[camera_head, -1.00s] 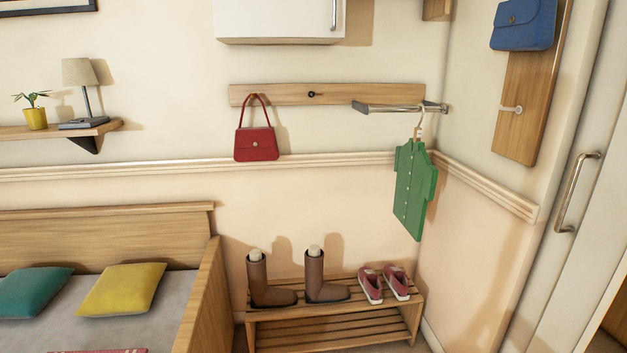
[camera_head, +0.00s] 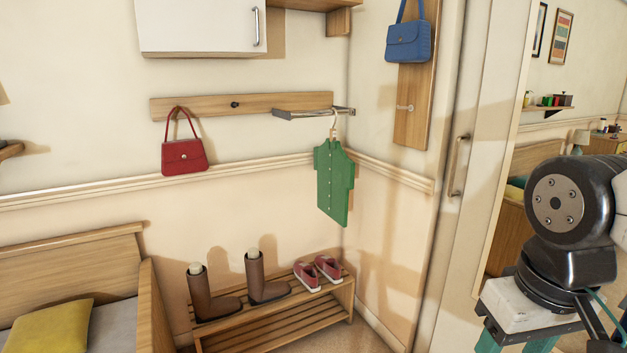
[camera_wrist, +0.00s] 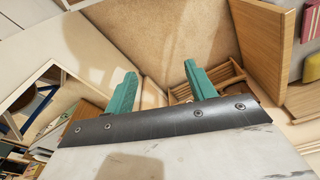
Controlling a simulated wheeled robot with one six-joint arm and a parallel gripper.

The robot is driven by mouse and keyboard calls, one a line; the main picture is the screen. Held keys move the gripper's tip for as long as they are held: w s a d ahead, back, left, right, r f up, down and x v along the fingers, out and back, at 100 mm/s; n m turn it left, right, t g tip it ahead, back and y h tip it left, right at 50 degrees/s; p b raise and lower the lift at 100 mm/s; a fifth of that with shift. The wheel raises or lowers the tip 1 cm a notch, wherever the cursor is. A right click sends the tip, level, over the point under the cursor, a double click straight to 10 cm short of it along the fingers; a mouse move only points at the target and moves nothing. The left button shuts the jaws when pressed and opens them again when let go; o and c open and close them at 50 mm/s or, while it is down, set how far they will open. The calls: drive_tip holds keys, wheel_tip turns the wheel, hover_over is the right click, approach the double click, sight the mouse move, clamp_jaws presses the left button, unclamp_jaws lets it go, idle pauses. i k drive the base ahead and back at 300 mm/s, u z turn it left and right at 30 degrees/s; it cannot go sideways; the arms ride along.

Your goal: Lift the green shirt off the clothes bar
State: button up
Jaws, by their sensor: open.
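The green shirt (camera_head: 334,182) hangs from a hanger on the metal clothes bar (camera_head: 314,112) at the wall corner in the head view. My gripper (camera_wrist: 157,80) shows in the wrist view with its two teal fingers apart and nothing between them. In the head view my arm stands at the far right, well away from the shirt, and its fingertips are out of the picture. The shirt is not clearly visible in the wrist view.
A shoe rack (camera_head: 273,318) with brown boots (camera_head: 262,282) and red shoes (camera_head: 317,274) stands below the shirt. A red handbag (camera_head: 184,156) hangs left of it and a blue bag (camera_head: 408,42) to the upper right. A bed (camera_head: 82,270) is at lower left.

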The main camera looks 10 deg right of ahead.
sight(336, 172)
drive_tip(key=u, duration=0.6)
drive_tip(key=i, duration=1.65)
drive_tip(key=z, duration=0.55)
drive_tip(key=i, duration=0.7)
drive_tip(key=z, duration=0.5)
